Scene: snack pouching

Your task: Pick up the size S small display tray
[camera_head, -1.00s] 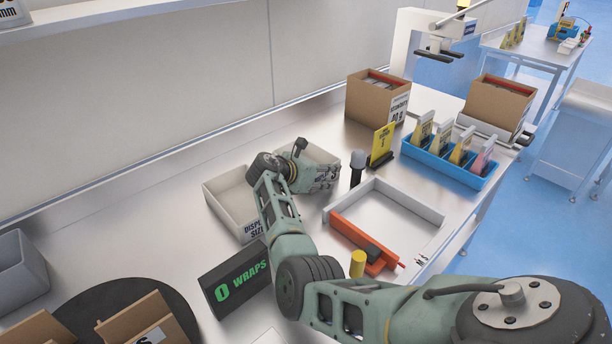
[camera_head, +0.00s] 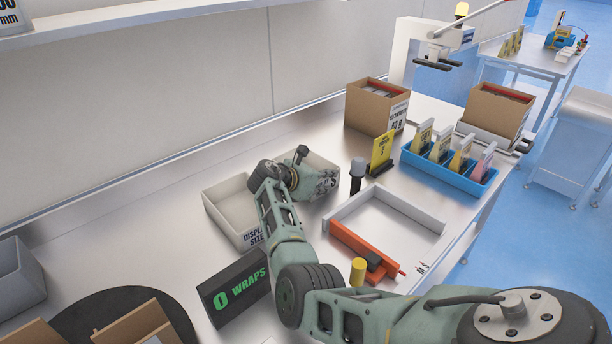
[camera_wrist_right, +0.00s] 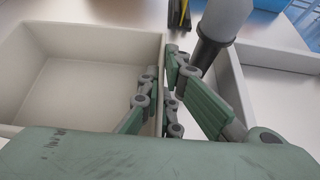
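The display tray (camera_head: 226,208) is a pale open box on the bench. Its front label reads "DISPLAY SIZE", and my right arm hides the rest. The fingertips look closed against that wall. The tray appears level on the bench. My left gripper is not in view.
A dark cylindrical device (camera_head: 357,176) stands just right of the gripper. A white frame (camera_head: 405,208) with an orange bar (camera_head: 352,240) lies further right. A black sign (camera_head: 236,291) reading "1 WRAPS" stands in front. A blue rack (camera_head: 450,173) and cardboard boxes (camera_head: 372,108) stand behind.

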